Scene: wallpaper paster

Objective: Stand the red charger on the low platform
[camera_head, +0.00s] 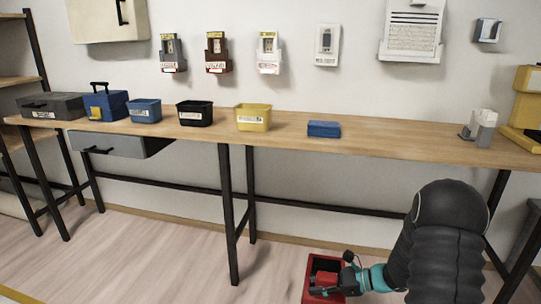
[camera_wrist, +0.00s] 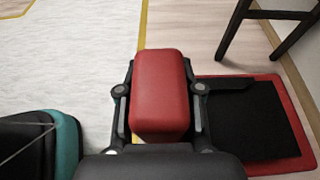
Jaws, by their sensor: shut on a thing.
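The red charger (camera_wrist: 160,85) is a rounded red block, held between the two fingers of my gripper (camera_wrist: 159,92) in the wrist view. In the head view my gripper (camera_head: 342,284) is low near the floor, with the charger (camera_head: 325,279) small at its tip. The low platform (camera_wrist: 299,115) has a red rim and a black top, and lies to the right of the charger in the wrist view. In the head view the red platform (camera_head: 309,293) shows around and behind the charger. My gripper hides part of it. I cannot tell whether they touch.
A long wooden workbench (camera_head: 390,135) stands behind, with a yellow bin (camera_head: 252,118), a black bin (camera_head: 195,113) and a blue block (camera_head: 323,129) on it. A bench leg (camera_wrist: 235,30) stands close beyond the platform. The pale floor (camera_wrist: 60,70) to the left is clear.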

